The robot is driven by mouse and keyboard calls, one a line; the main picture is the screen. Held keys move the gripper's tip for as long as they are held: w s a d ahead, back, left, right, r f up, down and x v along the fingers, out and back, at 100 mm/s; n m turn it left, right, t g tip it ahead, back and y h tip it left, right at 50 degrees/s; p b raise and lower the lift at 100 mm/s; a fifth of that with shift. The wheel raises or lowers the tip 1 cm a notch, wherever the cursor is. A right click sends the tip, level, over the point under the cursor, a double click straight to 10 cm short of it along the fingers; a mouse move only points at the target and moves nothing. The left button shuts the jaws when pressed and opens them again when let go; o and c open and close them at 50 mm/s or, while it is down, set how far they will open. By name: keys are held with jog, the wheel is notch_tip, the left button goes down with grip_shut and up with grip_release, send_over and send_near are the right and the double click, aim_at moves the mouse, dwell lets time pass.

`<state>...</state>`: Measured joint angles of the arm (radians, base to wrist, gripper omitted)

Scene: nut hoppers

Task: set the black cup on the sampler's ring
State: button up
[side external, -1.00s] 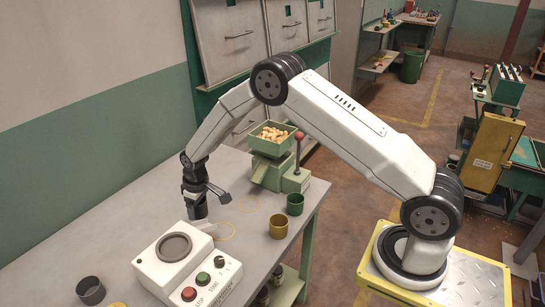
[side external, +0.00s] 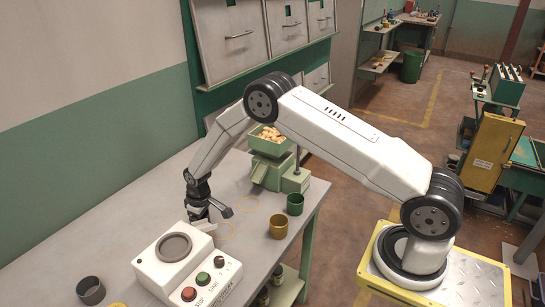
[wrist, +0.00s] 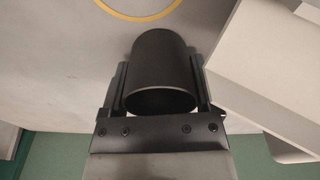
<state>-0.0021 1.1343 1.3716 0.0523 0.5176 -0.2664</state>
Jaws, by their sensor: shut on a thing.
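The black cup (wrist: 160,65) is between the fingers of my gripper (wrist: 160,92) in the wrist view, its open rim facing the camera. My gripper is shut on it. In the side view my gripper (side external: 198,212) is low over the bench, just behind the white box (side external: 215,287) with STOP and START buttons. A round grey ring (side external: 190,242) is on top of this box. The cup is mostly hidden there, and I cannot tell whether it touches the bench. In the wrist view the white box (wrist: 265,70) is close on the right, apart from the cup.
A green hopper machine (side external: 268,172) holding nuts stands at the back. A green cup (side external: 295,205) and an ochre cup (side external: 278,228) stand near the bench's right edge. A dark grey cup (side external: 91,291) stands at front left. Yellow circles mark the bench, one (wrist: 140,18) beyond the held cup.

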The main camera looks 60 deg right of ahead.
jog(key=shift+f, duration=0.1)
jog(key=o, duration=1.3)
notch_tip(320, 180, up, 12)
jog(key=s, duration=0.1)
jog(key=shift+s+d, duration=0.2)
jog(key=shift+s+r, duration=0.1)
jog(key=shift+r, duration=0.1)
jog(key=s+r+m, duration=0.1)
jog(key=s+r, duration=0.3)
jog(key=s, duration=0.8)
jog(key=s+r+m+t, duration=0.1)
jog(key=s+r, duration=0.2)
jog(key=s, duration=1)
jog(key=shift+r+m, duration=0.3)
jog(key=shift+r, duration=0.1)
